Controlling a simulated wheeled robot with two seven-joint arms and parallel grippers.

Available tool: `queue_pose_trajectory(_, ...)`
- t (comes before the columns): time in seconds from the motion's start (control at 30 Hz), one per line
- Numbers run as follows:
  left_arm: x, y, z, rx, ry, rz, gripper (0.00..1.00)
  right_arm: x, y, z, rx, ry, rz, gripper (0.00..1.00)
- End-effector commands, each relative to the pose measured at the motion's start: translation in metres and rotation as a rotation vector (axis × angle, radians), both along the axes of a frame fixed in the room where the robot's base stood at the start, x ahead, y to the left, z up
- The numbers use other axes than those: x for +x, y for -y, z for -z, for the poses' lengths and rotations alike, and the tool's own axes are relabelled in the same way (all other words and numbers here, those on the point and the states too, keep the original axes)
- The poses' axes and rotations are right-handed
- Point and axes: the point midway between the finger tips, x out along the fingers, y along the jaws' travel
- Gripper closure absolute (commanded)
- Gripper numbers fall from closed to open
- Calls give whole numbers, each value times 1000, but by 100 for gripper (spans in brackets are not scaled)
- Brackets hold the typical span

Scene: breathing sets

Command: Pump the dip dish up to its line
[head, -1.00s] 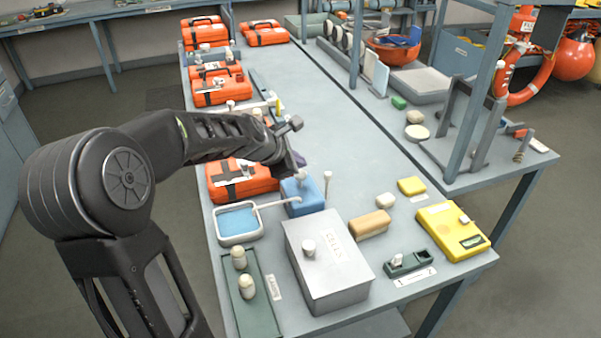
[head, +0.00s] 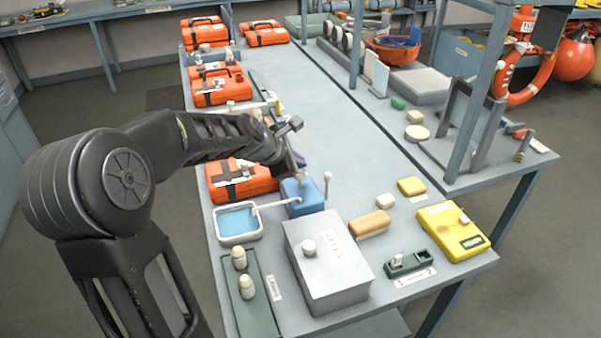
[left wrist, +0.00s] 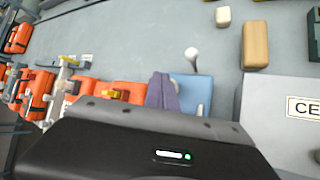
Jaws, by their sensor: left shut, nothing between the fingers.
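The dip dish (head: 224,238) is a white-rimmed square tray holding blue liquid, near the table's left edge. Its line cannot be made out. A blue pump block (head: 308,205) stands to its right, and a pale spout (head: 272,204) runs from it over the dish. A pale upright knob (head: 327,177) rises at the pump's right side; the block also shows in the left wrist view (left wrist: 200,97). My left gripper (head: 299,160) is shut and empty, just above the pump top. Whether it touches the pump is unclear. My right gripper is out of view.
A grey metal box (head: 335,280) stands close in front of the pump. A green tray (head: 255,315) with two bottles lies below the dish. Orange cases (head: 230,187) line the left edge. The table's middle is clear.

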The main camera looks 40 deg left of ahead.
Motion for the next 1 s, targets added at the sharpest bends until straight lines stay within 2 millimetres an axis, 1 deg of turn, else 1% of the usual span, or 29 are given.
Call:
queue_pose_trajectory(0.43,0,0,0,0,0,0,100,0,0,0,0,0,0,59)
queue_pose_trajectory(0.73,0,0,8,0,0,0,100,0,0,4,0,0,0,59)
queue_pose_trajectory(1.0,0,0,8,0,0,0,100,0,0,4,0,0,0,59)
